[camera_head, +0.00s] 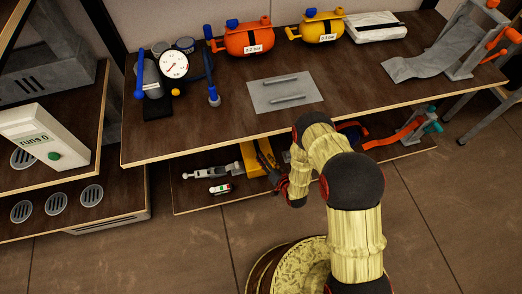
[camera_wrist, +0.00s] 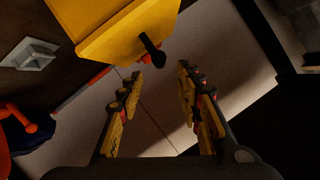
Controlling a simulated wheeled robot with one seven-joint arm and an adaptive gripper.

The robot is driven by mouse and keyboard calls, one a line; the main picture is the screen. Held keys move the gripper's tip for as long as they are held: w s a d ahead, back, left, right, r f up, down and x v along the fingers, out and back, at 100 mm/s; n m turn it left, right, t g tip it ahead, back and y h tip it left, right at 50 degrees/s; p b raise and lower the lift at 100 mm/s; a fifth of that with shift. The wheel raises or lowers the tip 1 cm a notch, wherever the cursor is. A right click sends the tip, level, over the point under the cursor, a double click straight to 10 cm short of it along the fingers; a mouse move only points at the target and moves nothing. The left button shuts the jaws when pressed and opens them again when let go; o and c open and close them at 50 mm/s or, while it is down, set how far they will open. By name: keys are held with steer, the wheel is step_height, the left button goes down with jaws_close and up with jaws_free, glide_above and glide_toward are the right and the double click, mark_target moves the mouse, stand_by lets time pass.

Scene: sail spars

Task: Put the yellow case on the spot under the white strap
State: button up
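The yellow case (camera_head: 253,160) is on the lower shelf under the bench, partly hidden by my arm and gripper. In the wrist view the yellow case (camera_wrist: 125,22) fills the top left, with a black handle or latch on its near side. My gripper (camera_wrist: 160,76) is open, with nothing between its fingers. Its fingertips are just below and right of the case's black part, apparently apart from it. I cannot make out a white strap with certainty; a grey strap-like sheet (camera_head: 432,60) hangs from a stand at the bench's right. The spot under a white strap is not identifiable.
The bench top (camera_head: 225,125) above holds a gauge (camera_head: 174,65), an orange tank (camera_head: 248,39), a yellow tank (camera_head: 322,27), a white packet (camera_head: 374,27) and a grey plate with two bars (camera_head: 285,94). A small device (camera_head: 220,188) lies on the lower shelf's left, an orange strap (camera_head: 396,133) right.

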steer(key=shift+v, duration=1.05)
